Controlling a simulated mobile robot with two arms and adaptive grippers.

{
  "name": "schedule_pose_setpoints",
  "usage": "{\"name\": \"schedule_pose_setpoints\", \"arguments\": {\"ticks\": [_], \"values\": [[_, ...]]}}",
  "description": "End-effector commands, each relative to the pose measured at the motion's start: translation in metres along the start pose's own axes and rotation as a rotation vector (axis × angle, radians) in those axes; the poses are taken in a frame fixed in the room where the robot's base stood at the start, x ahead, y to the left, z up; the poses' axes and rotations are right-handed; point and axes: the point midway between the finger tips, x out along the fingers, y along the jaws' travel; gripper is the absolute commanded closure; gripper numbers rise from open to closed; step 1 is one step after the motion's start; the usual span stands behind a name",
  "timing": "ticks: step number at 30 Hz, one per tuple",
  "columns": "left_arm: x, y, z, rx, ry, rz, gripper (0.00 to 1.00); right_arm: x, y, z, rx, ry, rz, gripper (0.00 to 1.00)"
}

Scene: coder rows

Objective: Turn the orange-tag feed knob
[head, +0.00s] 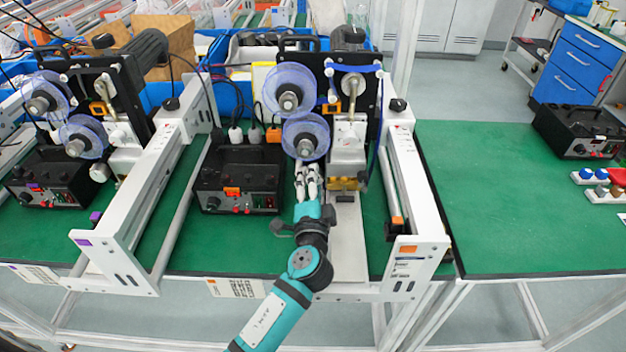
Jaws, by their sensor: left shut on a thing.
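The orange-tag coder (350,140) stands in the middle of the bench, with two translucent blue reels on its left side. Orange tags show on its control box (240,180) and on the front of its white frame (407,250). My left gripper (306,168) reaches up from below, its fingers shut at the lower edge of the lower reel (304,136), left of the coder's white and brass head. It is closed on a small part there, which I take to be the feed knob; the fingers hide it. My right gripper is not in view.
A purple-tag coder (110,110) with its own box (48,180) stands at the left. White rails flank the middle coder closely. The green bench (520,210) at the right is mostly clear, with a black box (580,130) and coloured buttons at its right edge.

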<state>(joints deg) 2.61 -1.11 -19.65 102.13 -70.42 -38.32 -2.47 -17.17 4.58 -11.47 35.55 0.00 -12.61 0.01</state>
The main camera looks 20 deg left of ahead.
Motion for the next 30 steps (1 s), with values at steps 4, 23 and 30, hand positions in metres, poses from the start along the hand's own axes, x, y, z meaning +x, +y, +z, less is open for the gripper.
{"name": "schedule_pose_setpoints", "arguments": {"ticks": [4, 23, 30], "values": [[-0.0001, -0.0001, 0.0, 0.054, -0.001, 0.001, 0.92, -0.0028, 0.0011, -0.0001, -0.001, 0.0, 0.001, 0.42], [-0.0002, 0.0007, 0.0001, 0.095, 0.0, 0.001, 0.58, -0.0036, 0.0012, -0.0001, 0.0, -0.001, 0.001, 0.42], [-0.0001, 0.0001, 0.0, 0.094, 0.0, 0.0, 0.36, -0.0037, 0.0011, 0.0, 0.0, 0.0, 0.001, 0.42]]}}
